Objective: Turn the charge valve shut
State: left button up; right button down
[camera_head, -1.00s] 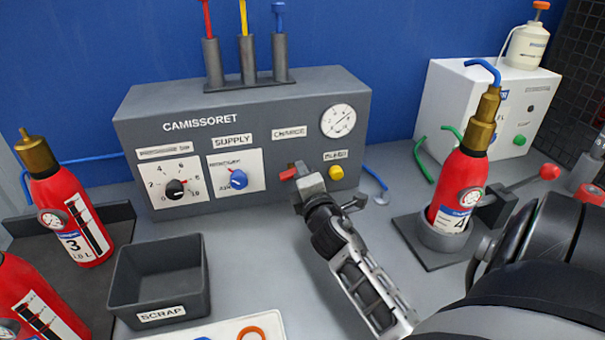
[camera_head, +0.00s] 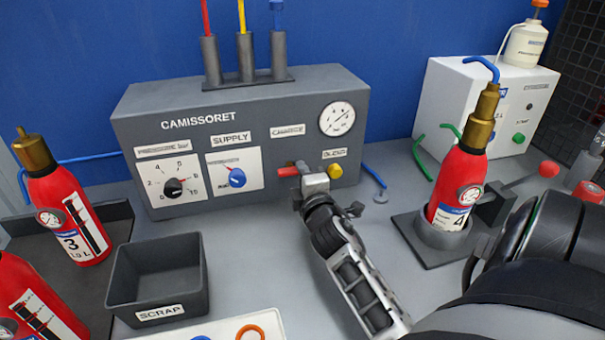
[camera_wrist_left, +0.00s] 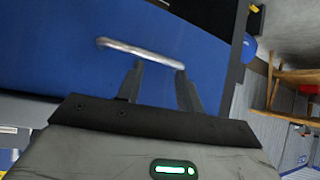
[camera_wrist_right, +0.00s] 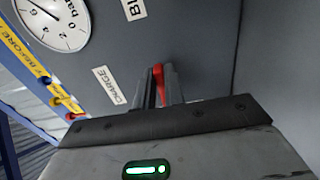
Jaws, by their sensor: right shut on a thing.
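The charge valve is a red lever (camera_head: 288,171) on the front of the grey CAMISSORET panel (camera_head: 160,140), below the CHARGE label (camera_head: 288,131). My right gripper (camera_head: 303,171) is at the lever and shut on it; the red end sticks out to the left of the fingers. In the right wrist view the red lever (camera_wrist_right: 159,84) shows between the closed fingers, beside the CHARGE label. The valve's base is hidden by the gripper. My left gripper (camera_wrist_left: 160,82) shows only in its wrist view, fingers apart and empty, near a metal bar handle (camera_wrist_left: 140,52) on a blue surface.
A yellow button (camera_head: 335,172) sits just right of my right gripper, with a pressure gauge (camera_head: 337,118) above. Extinguisher 4 (camera_head: 459,195) stands upright in a holder on the right. A scrap bin (camera_head: 157,290) and extinguisher 3 (camera_head: 68,215) are at left.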

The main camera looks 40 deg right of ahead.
jog(key=c, duration=1.5)
grip_release()
jog(key=b+v, duration=0.1)
jog(key=v, duration=0.6)
jog(key=shift+s+a, duration=0.15)
jog(key=shift+s, duration=0.1)
